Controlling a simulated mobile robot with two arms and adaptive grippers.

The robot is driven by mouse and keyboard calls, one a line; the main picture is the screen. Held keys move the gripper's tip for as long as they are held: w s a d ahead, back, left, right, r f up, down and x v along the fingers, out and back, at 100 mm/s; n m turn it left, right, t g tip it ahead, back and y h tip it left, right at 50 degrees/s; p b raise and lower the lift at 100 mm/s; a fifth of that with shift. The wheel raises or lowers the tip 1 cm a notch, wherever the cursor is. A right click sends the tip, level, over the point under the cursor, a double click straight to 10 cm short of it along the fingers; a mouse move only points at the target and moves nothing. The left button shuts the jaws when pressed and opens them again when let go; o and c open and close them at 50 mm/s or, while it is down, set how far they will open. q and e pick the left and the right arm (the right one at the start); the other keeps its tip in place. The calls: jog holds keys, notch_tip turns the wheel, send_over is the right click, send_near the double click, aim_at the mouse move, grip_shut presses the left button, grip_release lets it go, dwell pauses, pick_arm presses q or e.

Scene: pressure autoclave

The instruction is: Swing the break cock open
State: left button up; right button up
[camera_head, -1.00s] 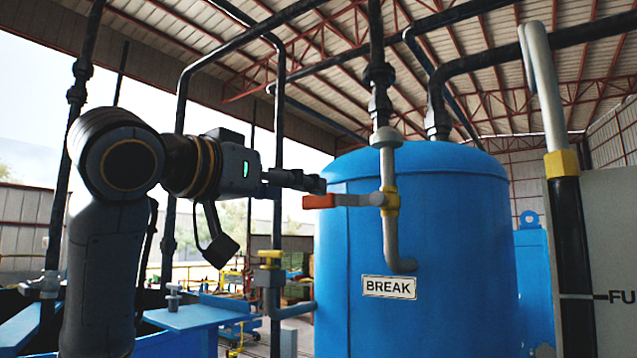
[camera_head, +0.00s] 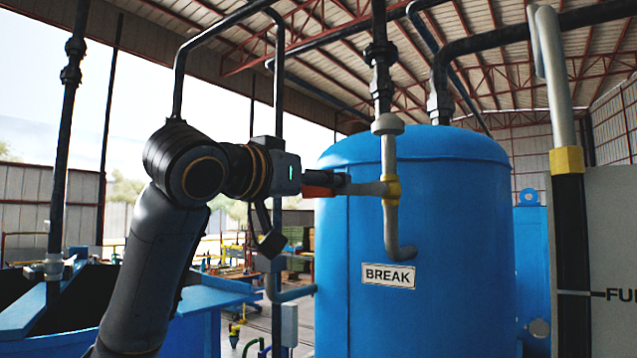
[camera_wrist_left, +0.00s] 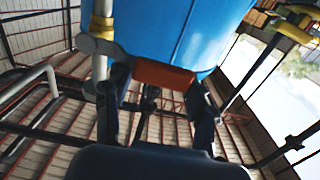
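The break cock has a yellow body (camera_head: 391,190) on a grey pipe in front of the blue tank, above the BREAK sign (camera_head: 388,276). Its lever points left, roughly level, with a red-orange grip (camera_head: 318,190) at the end. My left gripper (camera_head: 342,184) is at the lever and hides part of it. In the left wrist view the orange grip (camera_wrist_left: 163,75) shows between the spread fingers (camera_wrist_left: 158,100), which stand apart on either side. I cannot tell whether either finger touches it. My right gripper is not in view.
The blue tank (camera_head: 440,230) stands close behind the lever. The vertical grey pipe (camera_head: 390,155) runs through the cock. At the right stand a pipe with a yellow band (camera_head: 566,160) and a grey panel (camera_head: 612,240). Open air lies left of the tank.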

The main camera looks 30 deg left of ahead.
pick_arm(q)
grip_shut()
jog(key=shift+r, duration=0.15)
